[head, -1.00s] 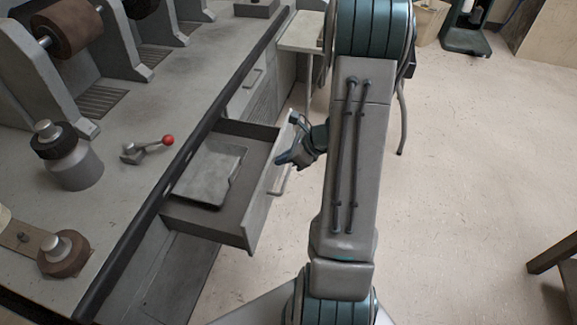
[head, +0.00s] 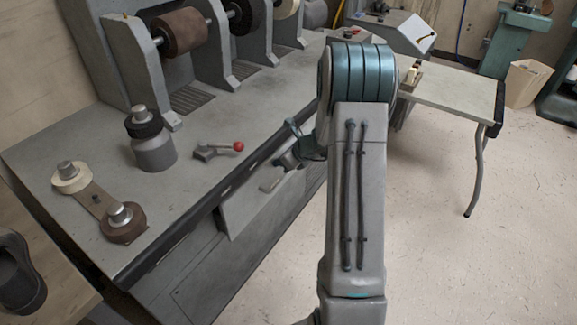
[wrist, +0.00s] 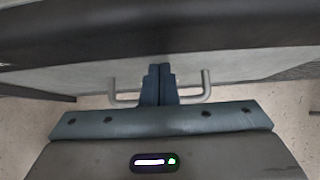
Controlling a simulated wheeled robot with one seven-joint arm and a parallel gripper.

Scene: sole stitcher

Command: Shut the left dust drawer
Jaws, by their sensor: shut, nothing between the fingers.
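The left dust drawer (head: 245,203) is a grey front with a bar handle (head: 270,184) under the bench edge. Its inside no longer shows, and its front looks flush or nearly flush with the bench. In the wrist view the drawer front (wrist: 240,66) runs across the picture, with the handle (wrist: 205,88) spanning both sides of my fingers. My gripper (wrist: 160,70) is shut and empty, its fingertips at the drawer front; contact is hard to tell. In the head view my gripper (head: 284,163) is partly hidden by my own arm.
The grey bench (head: 200,180) holds a lever with a red knob (head: 218,149), a grey pot with a black collar (head: 150,140) and several grinding wheels. A side table (head: 450,95) stands at right. The floor (head: 440,260) is clear there.

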